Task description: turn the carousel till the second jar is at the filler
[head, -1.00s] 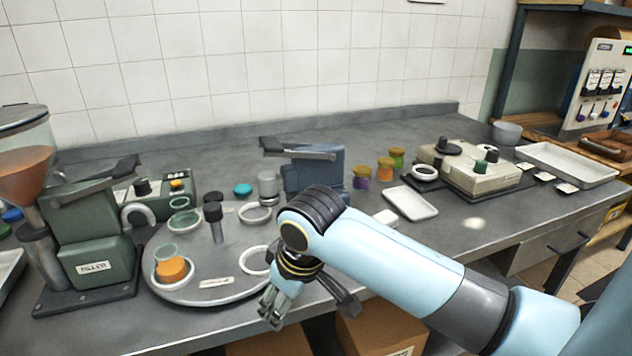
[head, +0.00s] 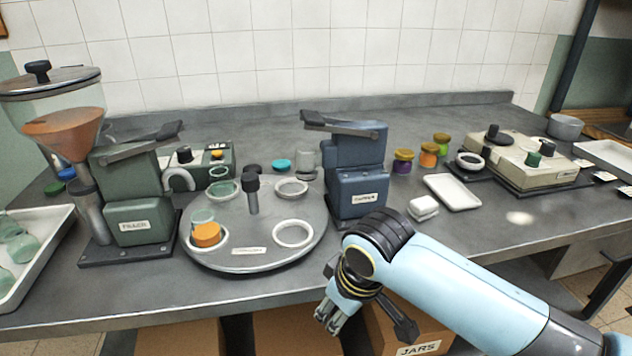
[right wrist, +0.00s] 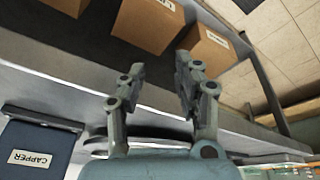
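The round grey carousel (head: 270,255) lies on the bench between the green filler (head: 133,215) and the blue capper (head: 357,180). A jar with orange content (head: 207,234) stands in its front-left ring. A clear, empty-looking jar (head: 222,190) stands in the back-left ring, near the filler side. The back-right ring (head: 291,188) and front-right ring (head: 293,233) look empty. A dark upright knob (head: 252,195) rises from the carousel. My right gripper (head: 328,318) is off the bench's front edge, apart from the carousel. In the right wrist view its fingers (right wrist: 160,75) are spread and empty. My left gripper is not in view.
A tray with jars (head: 62,215) is at the far left. Right of the capper are several lidded jars (head: 428,155), a white tray (head: 453,192) and a beige machine (head: 525,165). Cardboard boxes (head: 410,338) sit under the bench. The bench front before the carousel is clear.

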